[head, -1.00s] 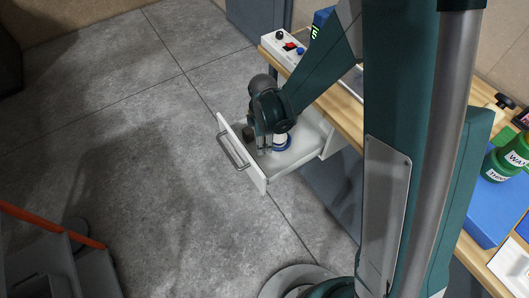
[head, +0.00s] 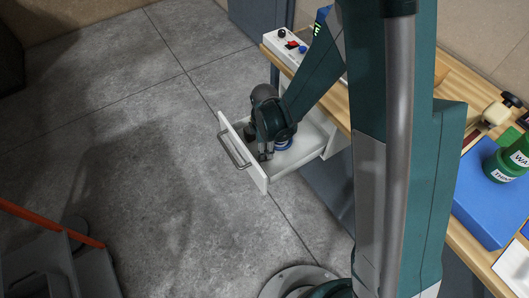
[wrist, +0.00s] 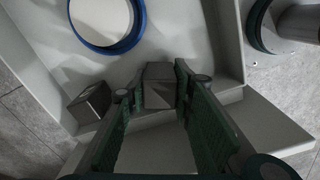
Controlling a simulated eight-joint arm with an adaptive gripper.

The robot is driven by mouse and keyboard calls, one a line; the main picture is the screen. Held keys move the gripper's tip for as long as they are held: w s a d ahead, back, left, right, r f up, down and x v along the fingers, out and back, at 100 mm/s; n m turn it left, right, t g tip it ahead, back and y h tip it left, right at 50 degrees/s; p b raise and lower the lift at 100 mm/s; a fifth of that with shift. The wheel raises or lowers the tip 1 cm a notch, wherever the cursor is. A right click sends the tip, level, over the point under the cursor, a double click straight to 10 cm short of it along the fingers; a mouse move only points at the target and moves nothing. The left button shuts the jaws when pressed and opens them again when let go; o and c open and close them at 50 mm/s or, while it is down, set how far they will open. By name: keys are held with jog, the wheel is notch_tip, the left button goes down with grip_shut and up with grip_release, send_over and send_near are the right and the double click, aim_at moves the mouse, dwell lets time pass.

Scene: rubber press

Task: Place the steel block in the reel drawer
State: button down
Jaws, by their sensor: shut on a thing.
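The reel drawer (head: 312,152) is a white drawer, pulled open under the workbench. My gripper (head: 266,152) is down inside or just over it near the front panel. In the wrist view, my gripper (wrist: 157,88) is shut on a grey steel block (wrist: 158,85), held between its fingertips. A second dark grey block (wrist: 90,103) lies to the left of the fingers beside a drawer wall. A blue-rimmed white reel (wrist: 105,22) lies in the drawer ahead of the fingers. My wrist hides most of the drawer inside in the head view. Whether the held block touches the drawer floor cannot be told.
The drawer front has a grey bar handle (head: 235,150). A control box (head: 290,48) stands at the far end of the wooden bench.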

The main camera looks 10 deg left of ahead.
jog(key=shift+f, duration=0.85)
jog(key=shift+f+b, duration=0.1)
jog(key=shift+b, duration=0.2)
jog(key=c, duration=2.3)
grip_release()
jog(key=shift+r+p, duration=1.55)
jog(key=shift+r, duration=4.6)
